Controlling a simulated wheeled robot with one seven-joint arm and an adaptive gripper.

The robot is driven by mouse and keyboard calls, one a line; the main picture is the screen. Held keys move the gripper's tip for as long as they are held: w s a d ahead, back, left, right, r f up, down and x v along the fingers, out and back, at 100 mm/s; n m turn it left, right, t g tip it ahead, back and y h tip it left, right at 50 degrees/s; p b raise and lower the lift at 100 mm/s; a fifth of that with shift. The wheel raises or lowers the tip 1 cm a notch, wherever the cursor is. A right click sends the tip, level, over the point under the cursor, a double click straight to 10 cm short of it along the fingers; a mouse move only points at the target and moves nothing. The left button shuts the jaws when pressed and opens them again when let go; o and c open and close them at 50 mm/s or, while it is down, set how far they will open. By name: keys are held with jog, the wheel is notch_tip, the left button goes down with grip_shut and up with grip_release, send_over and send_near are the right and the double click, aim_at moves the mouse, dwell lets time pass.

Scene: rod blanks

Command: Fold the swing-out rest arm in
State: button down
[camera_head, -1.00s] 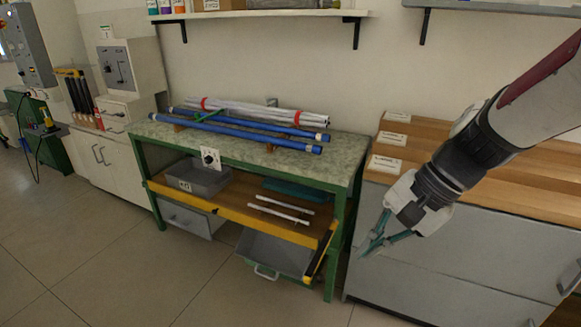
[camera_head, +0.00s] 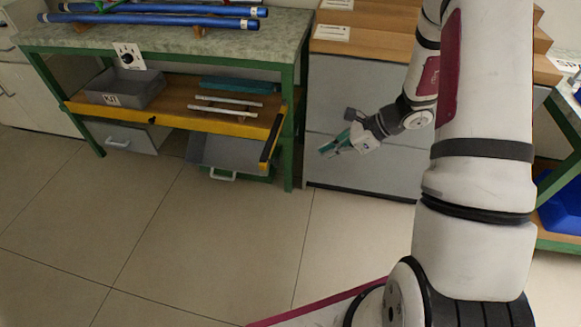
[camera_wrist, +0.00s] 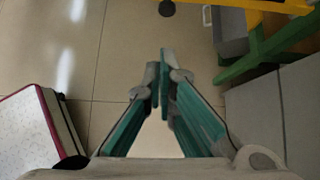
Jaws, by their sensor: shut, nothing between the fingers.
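A yellow bar (camera_head: 190,122) runs along the front of the green bench's lower shelf. A short black-and-yellow bar (camera_head: 270,140) stands at its right end and juts forward; I cannot tell for sure which of them is the swing-out rest arm. In the wrist view a yellow bar (camera_wrist: 262,4) shows at the top edge, with a black round end or knob (camera_wrist: 167,8) left of it. My gripper (camera_head: 328,151) is shut and empty, right of the bench and in front of the grey cabinet, apart from the bars. Its fingertips (camera_wrist: 160,78) meet over bare floor.
The green bench (camera_head: 288,130) carries blue rods (camera_head: 150,19). A grey drawer (camera_head: 228,152) hangs open under its shelf, which holds a grey bin (camera_head: 125,88) and white rods (camera_head: 228,101). The grey cabinet (camera_head: 345,95) stands close behind my gripper. The floor in front is clear.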

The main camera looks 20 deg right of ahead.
jog(key=shift+w+d+f+m, duration=0.1)
jog(key=shift+d+f+m, duration=0.2)
jog(key=shift+f, duration=0.4)
jog(key=a+r+b+x, duration=0.1)
jog(key=x, duration=0.5)
jog(key=w+r+b+x, duration=0.1)
jog(key=b+x, duration=0.1)
jog(key=x, duration=0.4)
jog(key=shift+w+a+f, duration=0.15)
jog(key=shift+a+f, duration=0.1)
jog(key=shift+a, duration=0.35)
